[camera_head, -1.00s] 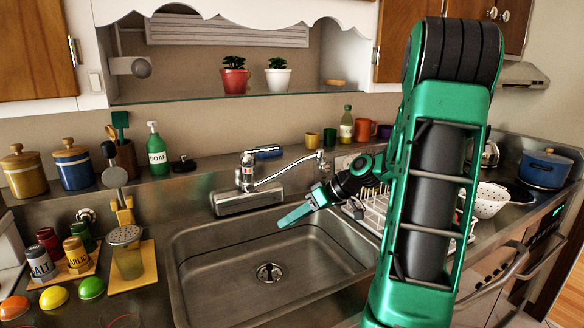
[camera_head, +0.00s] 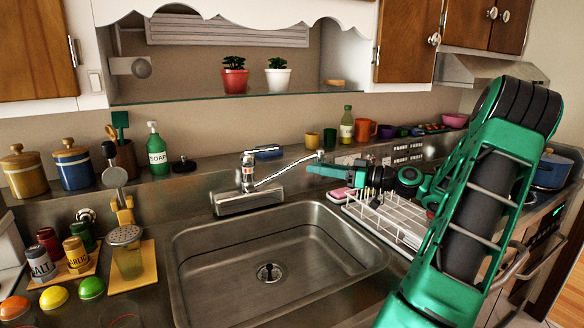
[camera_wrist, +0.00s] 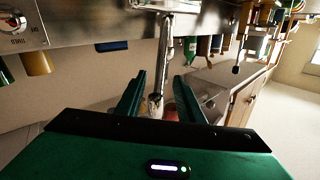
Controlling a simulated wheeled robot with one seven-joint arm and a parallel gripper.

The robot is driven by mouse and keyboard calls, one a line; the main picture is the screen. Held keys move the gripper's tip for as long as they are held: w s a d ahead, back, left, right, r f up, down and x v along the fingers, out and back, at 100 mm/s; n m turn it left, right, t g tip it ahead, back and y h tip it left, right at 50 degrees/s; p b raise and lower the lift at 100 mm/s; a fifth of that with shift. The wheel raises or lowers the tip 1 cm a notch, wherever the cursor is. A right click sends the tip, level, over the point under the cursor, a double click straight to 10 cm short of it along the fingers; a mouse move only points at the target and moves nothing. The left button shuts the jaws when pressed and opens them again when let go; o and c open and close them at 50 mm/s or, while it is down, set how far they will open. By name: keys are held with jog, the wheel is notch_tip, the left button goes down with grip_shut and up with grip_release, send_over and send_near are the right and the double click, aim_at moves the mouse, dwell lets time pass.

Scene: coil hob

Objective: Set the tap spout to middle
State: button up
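The chrome tap (camera_head: 236,200) stands at the back edge of the steel sink (camera_head: 190,262). Its spout (camera_head: 287,171) is swung to the right and points toward the sink's back right corner. My gripper (camera_head: 312,170) is at the outer end of the spout. In the wrist view my gripper (camera_wrist: 158,100) is open, with one green finger on each side of the spout's end (camera_wrist: 157,103). I see gaps beside the spout and cannot tell whether either finger touches it.
A white dish rack (camera_head: 400,222) stands right of the sink under my arm. A pink sponge (camera_head: 340,194) lies beside it. Cups and a green bottle (camera_head: 347,125) stand on the ledge behind. The sink basin is empty.

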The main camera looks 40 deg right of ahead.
aim_at(295, 164)
jog(key=x, duration=0.8)
jog(key=shift+w, duration=0.15)
jog(key=shift+c, duration=0.3)
grip_shut()
